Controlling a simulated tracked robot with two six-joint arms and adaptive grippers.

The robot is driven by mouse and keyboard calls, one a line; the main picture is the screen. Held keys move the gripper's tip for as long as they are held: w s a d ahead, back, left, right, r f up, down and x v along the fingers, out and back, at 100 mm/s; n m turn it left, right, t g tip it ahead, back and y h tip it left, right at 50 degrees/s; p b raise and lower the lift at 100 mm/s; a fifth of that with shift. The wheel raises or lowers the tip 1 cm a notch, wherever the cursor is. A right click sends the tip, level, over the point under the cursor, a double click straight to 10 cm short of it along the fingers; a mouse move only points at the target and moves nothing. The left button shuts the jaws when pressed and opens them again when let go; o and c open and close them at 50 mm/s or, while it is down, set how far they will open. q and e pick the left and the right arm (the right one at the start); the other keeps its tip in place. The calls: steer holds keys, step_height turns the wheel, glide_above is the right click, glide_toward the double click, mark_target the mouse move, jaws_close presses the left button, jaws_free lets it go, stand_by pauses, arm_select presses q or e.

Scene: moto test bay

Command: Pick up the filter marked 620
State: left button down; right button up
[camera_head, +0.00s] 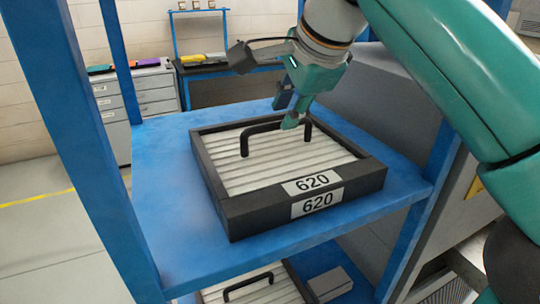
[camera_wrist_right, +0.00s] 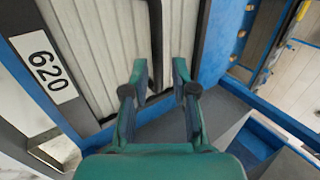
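The filter (camera_head: 250,214) marked 620 lies flat on the blue shelf. It has a black frame, white pleats and 620 labels on its front edge. Its black handle (camera_head: 260,127) arches over the pleats; it also shows in the right wrist view (camera_wrist_right: 155,40). My right gripper (camera_head: 286,113) is over the filter at the right part of the handle. In the right wrist view the gripper (camera_wrist_right: 160,75) has its fingers apart, with the handle running between the fingertips. I cannot tell whether either finger touches it. My left gripper is not in view.
The blue shelf (camera_head: 170,215) has posts at its left and right. Another filter (camera_head: 255,289) with a handle lies on the level below, beside a grey box (camera_head: 329,283). A grey drawer cabinet (camera_head: 150,95) and a blue bench stand behind.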

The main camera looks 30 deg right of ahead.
mark_target(278, 145)
steer(key=shift+s+d+f, duration=0.1)
steer(key=shift+d+f, duration=0.15)
steer(key=shift+d, duration=0.05)
steer(key=x, duration=0.4)
steer(key=shift+d+f+b, duration=0.1)
steer(key=shift+f+b, duration=0.1)
steer(key=shift+b, duration=0.2)
steer(key=shift+r, duration=0.1)
jaws_close()
